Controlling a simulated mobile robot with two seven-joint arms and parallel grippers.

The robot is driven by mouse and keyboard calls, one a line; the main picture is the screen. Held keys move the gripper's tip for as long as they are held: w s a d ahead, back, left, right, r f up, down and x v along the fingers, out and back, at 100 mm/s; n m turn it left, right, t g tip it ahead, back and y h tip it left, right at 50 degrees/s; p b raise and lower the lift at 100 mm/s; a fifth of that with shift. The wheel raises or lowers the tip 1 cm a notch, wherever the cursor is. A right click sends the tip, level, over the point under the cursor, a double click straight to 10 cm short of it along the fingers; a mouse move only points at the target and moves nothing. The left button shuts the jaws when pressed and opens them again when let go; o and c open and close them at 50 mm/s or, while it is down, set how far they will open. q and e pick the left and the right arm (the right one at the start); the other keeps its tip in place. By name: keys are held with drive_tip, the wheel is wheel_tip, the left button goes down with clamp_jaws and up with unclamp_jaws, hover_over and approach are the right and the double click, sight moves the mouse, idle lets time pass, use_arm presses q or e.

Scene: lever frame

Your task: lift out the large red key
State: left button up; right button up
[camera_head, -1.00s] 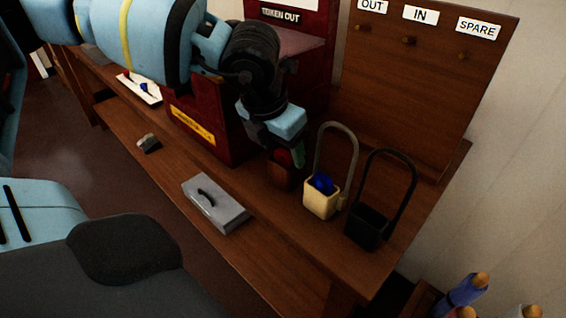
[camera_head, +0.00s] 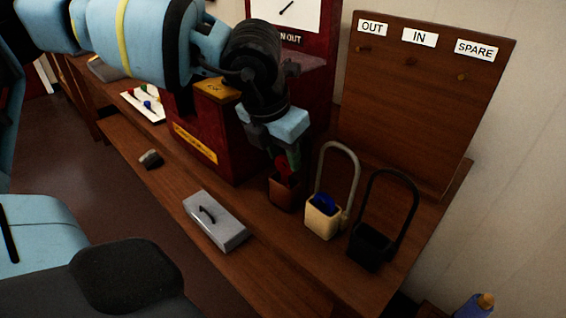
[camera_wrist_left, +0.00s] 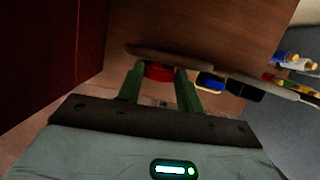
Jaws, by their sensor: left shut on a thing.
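The large red key (camera_head: 284,171) shows as a small red patch just above a brown pouch (camera_head: 283,194) on the bench. My left gripper (camera_head: 286,163) points down over this pouch, its green fingers shut on the red key. In the left wrist view the red part (camera_wrist_left: 158,72) sits between the two fingertips (camera_wrist_left: 160,84). The key's lower part is hidden, so I cannot tell how much of it is inside the pouch. My right gripper is not in view.
A cream pouch (camera_head: 322,222) with a blue key (camera_head: 323,201) and a black pouch (camera_head: 368,246), both with tall hoops, stand close to the right. A dark red cabinet (camera_head: 212,150) is left. A grey box (camera_head: 216,222) lies in front. A labelled board (camera_head: 415,100) stands behind.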

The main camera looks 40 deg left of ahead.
use_arm(q)
wheel_tip(320, 180, up, 15)
idle(0.4)
